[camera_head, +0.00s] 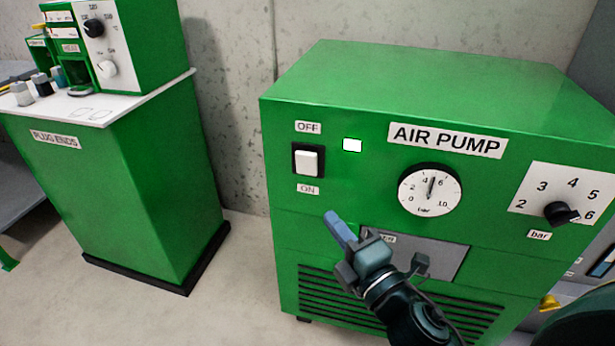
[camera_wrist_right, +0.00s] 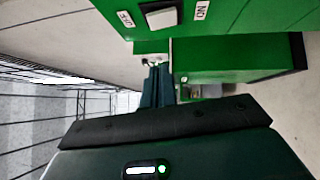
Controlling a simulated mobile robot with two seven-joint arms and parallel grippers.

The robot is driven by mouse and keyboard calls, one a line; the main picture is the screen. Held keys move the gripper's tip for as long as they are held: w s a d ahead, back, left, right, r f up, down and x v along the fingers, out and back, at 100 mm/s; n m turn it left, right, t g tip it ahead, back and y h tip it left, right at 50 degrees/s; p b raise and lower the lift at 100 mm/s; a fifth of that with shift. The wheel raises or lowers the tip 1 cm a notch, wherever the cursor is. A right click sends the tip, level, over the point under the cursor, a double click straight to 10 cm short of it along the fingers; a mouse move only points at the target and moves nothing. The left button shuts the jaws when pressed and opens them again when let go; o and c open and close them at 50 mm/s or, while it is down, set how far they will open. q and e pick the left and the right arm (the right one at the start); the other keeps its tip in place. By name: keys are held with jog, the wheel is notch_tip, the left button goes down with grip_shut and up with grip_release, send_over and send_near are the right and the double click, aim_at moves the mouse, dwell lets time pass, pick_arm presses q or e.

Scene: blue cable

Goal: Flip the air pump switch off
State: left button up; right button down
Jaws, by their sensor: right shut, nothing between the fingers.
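The air pump (camera_head: 340,90) is a green cabinet with a white rocker switch (camera_head: 308,161) in a black frame on its front left. The OFF label (camera_head: 308,127) is above the switch and the ON label (camera_head: 308,189) below. I cannot tell which way the rocker is tilted. My right gripper (camera_head: 334,218) is shut and empty, below and right of the switch in the head view, apart from it. In the wrist view its closed fingers (camera_wrist_right: 157,80) point toward the pump front, with the switch (camera_wrist_right: 161,17) at the top. My left gripper is out of view.
A bright white indicator (camera_head: 352,145) is right of the switch. A pressure gauge (camera_head: 430,190) reads about 5, and a black knob (camera_head: 560,213) sits at the right. A green plug ends cabinet (camera_head: 120,190) stands left, with a floor gap between.

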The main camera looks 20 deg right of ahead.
jog(key=shift+s, duration=0.1)
send_near(302, 159)
jog(key=w+a, duration=0.2)
jog(key=a, duration=0.1)
jog(key=w, duration=0.1)
jog(key=w+d, duration=0.1)
jog(key=w, duration=0.1)
jog(key=shift+d+r, duration=0.1)
jog(key=shift+d, duration=0.15)
jog(key=shift+w+d, duration=0.2)
jog(key=shift+w, duration=0.15)
jog(key=shift+r, duration=0.1)
